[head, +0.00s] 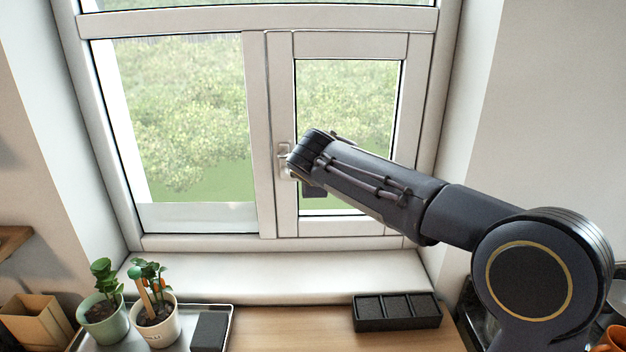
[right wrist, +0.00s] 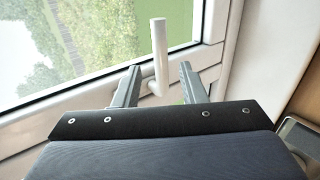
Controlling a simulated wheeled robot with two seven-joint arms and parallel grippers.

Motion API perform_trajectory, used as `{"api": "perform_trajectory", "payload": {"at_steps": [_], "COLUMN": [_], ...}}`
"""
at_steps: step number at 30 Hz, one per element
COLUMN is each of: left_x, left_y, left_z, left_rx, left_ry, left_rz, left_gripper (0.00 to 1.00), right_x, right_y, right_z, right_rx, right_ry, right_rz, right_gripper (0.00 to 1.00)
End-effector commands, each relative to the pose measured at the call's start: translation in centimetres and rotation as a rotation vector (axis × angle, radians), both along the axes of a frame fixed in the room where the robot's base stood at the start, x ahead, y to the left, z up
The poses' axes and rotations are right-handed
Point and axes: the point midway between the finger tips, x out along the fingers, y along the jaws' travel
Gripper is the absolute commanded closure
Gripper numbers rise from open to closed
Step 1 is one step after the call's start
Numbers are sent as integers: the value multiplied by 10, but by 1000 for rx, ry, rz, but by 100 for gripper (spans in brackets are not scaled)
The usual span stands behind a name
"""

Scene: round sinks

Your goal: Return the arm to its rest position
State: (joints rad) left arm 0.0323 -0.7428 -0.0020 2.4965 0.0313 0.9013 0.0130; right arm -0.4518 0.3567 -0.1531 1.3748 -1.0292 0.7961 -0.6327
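My right arm (head: 385,195) reaches from the lower right up to the window, with its wrist in front of the right sash (head: 420,90). In the right wrist view my right gripper (right wrist: 160,72) is open, its two fingers apart. The white window handle (right wrist: 159,45) shows between the fingertips, with a gap on each side; I cannot tell how far ahead of them it is. In the head view the handle (head: 284,160) is partly hidden by the wrist, and the gripper's fingers are hidden. The window looks closed. My left gripper is not in view.
Below the sill (head: 280,280) is a wooden counter (head: 285,325). Two potted plants, a green pot (head: 105,325) and a white pot (head: 158,330), stand on a tray at the left. A black compartment tray (head: 397,325) lies under my right arm. An orange cup (head: 612,340) is at the lower right.

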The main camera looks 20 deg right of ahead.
Motion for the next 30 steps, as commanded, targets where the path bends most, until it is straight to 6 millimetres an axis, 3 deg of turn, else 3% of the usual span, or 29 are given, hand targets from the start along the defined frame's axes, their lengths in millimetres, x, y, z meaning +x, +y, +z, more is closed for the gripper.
{"api": "perform_trajectory", "payload": {"at_steps": [15,19,23,27,30], "left_x": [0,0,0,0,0], "left_y": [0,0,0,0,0], "left_z": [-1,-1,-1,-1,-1], "left_rx": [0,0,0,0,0], "left_ry": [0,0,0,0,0], "left_rz": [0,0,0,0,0], "left_gripper": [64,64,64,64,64], "right_x": [-5,-25,-81,-165,-226], "right_y": [0,-16,-46,-63,-62], "right_z": [3,-5,-28,-64,-89], "right_rx": [5,91,314,625,837], "right_ry": [2,26,89,171,228], "right_rz": [-3,-48,-169,-350,-487], "right_gripper": [62,62,62,62,62]}}
